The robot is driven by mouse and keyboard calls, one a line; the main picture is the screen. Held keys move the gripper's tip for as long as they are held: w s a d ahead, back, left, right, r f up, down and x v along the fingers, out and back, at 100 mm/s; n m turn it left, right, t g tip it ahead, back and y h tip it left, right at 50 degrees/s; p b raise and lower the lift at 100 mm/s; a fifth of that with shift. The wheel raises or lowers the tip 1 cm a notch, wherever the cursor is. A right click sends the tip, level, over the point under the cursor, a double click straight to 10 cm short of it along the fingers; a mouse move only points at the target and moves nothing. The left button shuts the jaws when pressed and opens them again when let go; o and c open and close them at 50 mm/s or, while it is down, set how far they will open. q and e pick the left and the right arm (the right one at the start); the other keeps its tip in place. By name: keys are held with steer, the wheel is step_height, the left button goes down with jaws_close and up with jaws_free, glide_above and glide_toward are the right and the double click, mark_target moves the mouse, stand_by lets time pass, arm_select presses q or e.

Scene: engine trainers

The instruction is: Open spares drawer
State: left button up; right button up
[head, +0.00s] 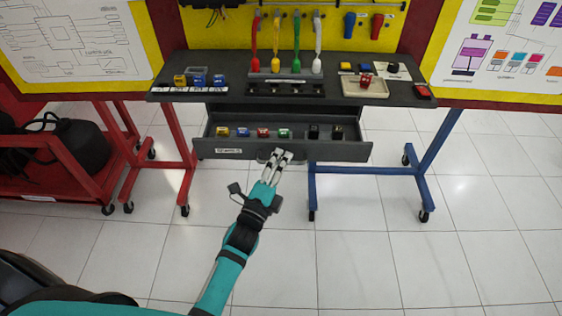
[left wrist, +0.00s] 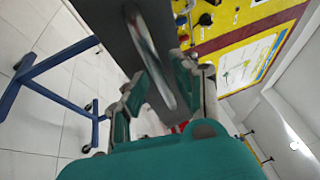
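The spares drawer (head: 218,150) is pulled out from under the dark bench top. Its label shows on the front, and the inside with several small coloured parts is visible. Its curved metal handle (head: 263,155) sits at the middle of the front and also shows close up in the left wrist view (left wrist: 153,50). My left gripper (head: 283,155) is at the handle. In the left wrist view its fingers (left wrist: 162,80) stand on both sides of the bar, with some gap between them; I cannot tell whether they touch it. My right gripper is not in view.
The bench top (head: 225,95) carries coloured blocks, a tray (head: 352,90) with a red part and upright coloured tools (head: 296,45). A red frame (head: 180,150) stands left and blue wheeled legs (head: 375,170) stand right. The tiled floor in front is clear.

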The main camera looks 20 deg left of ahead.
arm_select(q)
steer(key=shift+r, duration=0.1)
steer(key=shift+s, duration=0.2)
steer(key=s, duration=0.3)
steer(key=s+a+f, duration=0.1)
steer(key=s, duration=0.3)
steer(key=s+f, duration=0.1)
steer(key=s, duration=0.3)
steer(key=shift+s+a, duration=0.2)
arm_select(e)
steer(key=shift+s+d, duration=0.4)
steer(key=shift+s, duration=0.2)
arm_select(q)
steer(key=shift+f, duration=0.1)
